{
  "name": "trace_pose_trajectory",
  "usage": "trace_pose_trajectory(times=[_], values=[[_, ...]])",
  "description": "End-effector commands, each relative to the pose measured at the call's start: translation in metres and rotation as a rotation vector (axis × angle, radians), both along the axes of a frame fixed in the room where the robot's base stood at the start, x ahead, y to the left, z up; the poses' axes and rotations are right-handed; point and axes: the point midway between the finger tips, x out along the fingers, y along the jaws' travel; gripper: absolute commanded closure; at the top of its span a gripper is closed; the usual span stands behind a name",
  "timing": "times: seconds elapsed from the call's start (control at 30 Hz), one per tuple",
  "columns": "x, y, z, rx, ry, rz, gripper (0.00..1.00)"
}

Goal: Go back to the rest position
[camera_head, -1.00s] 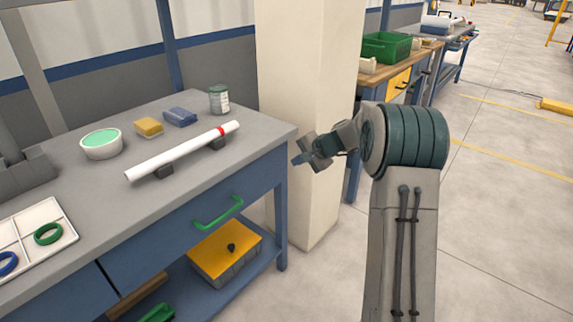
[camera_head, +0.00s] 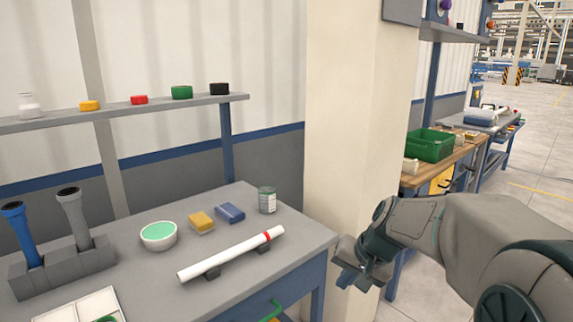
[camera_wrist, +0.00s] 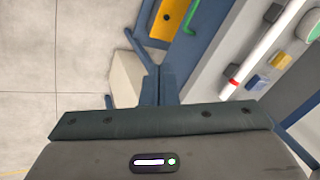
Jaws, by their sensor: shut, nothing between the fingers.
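My gripper (camera_head: 355,272) is off the right end of the grey workbench (camera_head: 225,205), in front of the beige pillar. Its fingers (camera_wrist: 159,84) are together and empty in the wrist view. A white pipe with a red band (camera_head: 228,256) lies on two dark supports on the bench, left of my gripper and apart from it. The pipe also shows in the wrist view (camera_wrist: 259,50), at the right.
The beige pillar (camera_head: 350,120) stands close behind my gripper. Open floor lies at the right.

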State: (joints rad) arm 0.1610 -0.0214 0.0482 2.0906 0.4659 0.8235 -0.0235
Motion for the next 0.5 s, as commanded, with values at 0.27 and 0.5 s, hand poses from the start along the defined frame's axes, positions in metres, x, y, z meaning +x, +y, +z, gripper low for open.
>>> trace_pose_trajectory(times=[0.27, 0.5], values=[[-0.114, -0.003, 0.064, -0.235, 0.021, 0.180, 1.00], [-0.172, -0.017, 0.079, -0.372, 0.028, 0.275, 1.00]])
